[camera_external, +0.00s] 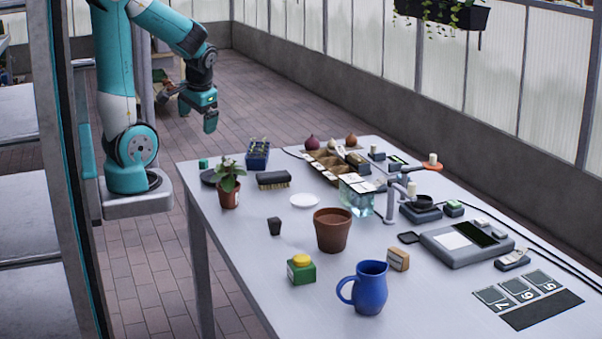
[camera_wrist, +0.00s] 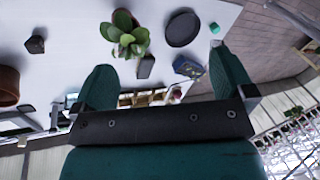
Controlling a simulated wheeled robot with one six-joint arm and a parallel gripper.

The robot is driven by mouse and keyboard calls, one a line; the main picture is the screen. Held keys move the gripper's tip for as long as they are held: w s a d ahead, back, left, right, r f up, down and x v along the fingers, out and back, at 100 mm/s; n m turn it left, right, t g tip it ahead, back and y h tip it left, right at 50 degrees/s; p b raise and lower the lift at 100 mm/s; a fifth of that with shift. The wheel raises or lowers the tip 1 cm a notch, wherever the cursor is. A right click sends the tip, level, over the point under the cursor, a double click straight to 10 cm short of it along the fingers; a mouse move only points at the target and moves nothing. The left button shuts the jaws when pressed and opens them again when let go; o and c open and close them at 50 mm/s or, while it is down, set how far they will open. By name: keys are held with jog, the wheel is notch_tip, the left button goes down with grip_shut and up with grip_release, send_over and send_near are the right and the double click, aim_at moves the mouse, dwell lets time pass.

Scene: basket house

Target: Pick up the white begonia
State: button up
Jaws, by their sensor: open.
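A small leafy green plant (camera_external: 228,177) stands upright in a terracotta pot (camera_external: 230,200) near the left edge of the table. It is the only potted plant on the table that could be the begonia; I cannot make out white flowers on it. Its green leaves (camera_wrist: 124,35) also show at the top of the wrist view, hiding much of its pot. My gripper (camera_external: 207,118) hangs beyond the table's left edge, above and apart from the plant. In the wrist view my gripper's two teal fingers (camera_wrist: 160,62) are spread apart with nothing between them.
A large terracotta pot (camera_external: 332,231), blue mug (camera_external: 368,288) and green box (camera_external: 301,270) stand nearer the front. The front-left tabletop is clear.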

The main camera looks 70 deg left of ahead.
jog(key=w+a+m+h+p, duration=0.1)
jog(key=w+m+p, duration=0.3)
jog(key=p, duration=0.1)
jog(key=m+h+p, duration=0.3)
jog(key=m+p, duration=0.2)
send_over(228, 184)
notch_tip(228, 184, down, 6)
jog(key=f, duration=0.4)
jog(key=f+p, duration=0.1)
jog(key=f, duration=0.6)
jog(key=shift+s+a+f, duration=0.1)
jog(key=shift+a+f, duration=0.25)
jog(key=shift+d+f+p, duration=0.15)
jog(key=shift+f+p, duration=0.5)
jog(key=shift+f, duration=0.7)
jog(key=shift+d+f+p, duration=0.15)
jog(key=shift+f+p, duration=0.45)
jog(key=shift+f, duration=0.75)
jog(key=shift+c, duration=0.2)
jog(key=c, duration=1)
